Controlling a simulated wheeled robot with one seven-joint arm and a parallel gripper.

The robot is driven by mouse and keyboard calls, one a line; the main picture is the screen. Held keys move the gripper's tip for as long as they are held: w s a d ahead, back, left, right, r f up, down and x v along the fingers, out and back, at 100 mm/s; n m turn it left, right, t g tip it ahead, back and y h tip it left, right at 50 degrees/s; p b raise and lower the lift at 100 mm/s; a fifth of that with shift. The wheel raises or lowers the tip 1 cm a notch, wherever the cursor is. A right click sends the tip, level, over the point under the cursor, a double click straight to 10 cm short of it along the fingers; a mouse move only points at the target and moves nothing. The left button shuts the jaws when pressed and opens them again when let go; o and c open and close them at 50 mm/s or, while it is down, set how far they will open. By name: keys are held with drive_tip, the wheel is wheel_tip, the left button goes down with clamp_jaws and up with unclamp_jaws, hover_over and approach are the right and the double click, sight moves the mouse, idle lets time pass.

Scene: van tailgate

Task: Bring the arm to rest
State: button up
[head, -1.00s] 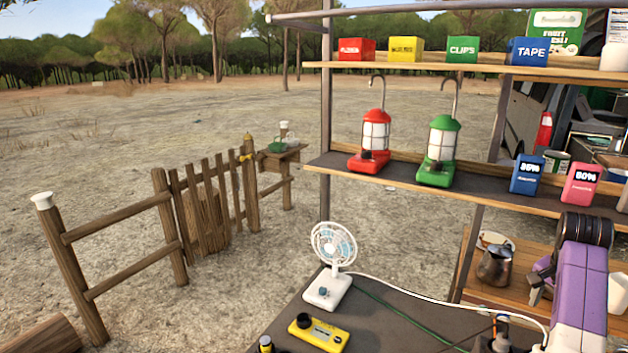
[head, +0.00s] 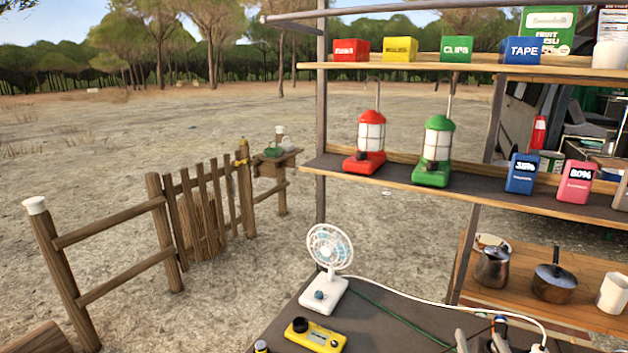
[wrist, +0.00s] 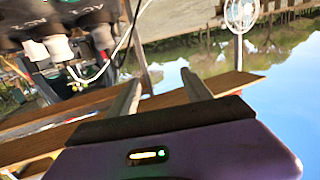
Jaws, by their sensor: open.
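My gripper (wrist: 161,78) shows in the wrist view, with its two grey fingers apart and nothing visible between them. Its purple body fills the bottom of that view. The wrist picture is turned, with sky at the right. In the head view my purple arm is out of the right side of the picture; I cannot tell whether the grey tips at the bottom edge belong to it.
A white fan (head: 328,268) and a yellow device (head: 315,337) sit on the dark tabletop. Red (head: 368,145) and green (head: 436,152) lanterns stand on the shelf. A pot (head: 553,281) and kettle (head: 491,267) stand below. Plugs (wrist: 62,48) are near my gripper in the wrist view.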

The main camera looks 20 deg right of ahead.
drive_tip(key=s+a+n+t+y+b, duration=0.2)
drive_tip(key=s+a+n+t+y, duration=0.3)
drive_tip(key=s+a, duration=1.4)
drive_tip(key=s+a+f+n+g+y, duration=0.1)
drive_tip(key=s+a+f+g+y, duration=0.2)
drive_tip(key=s+a, duration=0.5)
drive_tip(key=s+g+y, duration=0.1)
drive_tip(key=s, duration=0.2)
drive_tip(key=shift+s+a+b, duration=0.2)
drive_tip(key=shift+a+b, duration=0.1)
drive_tip(key=shift+b, duration=0.1)
drive_tip(key=shift+f, duration=0.1)
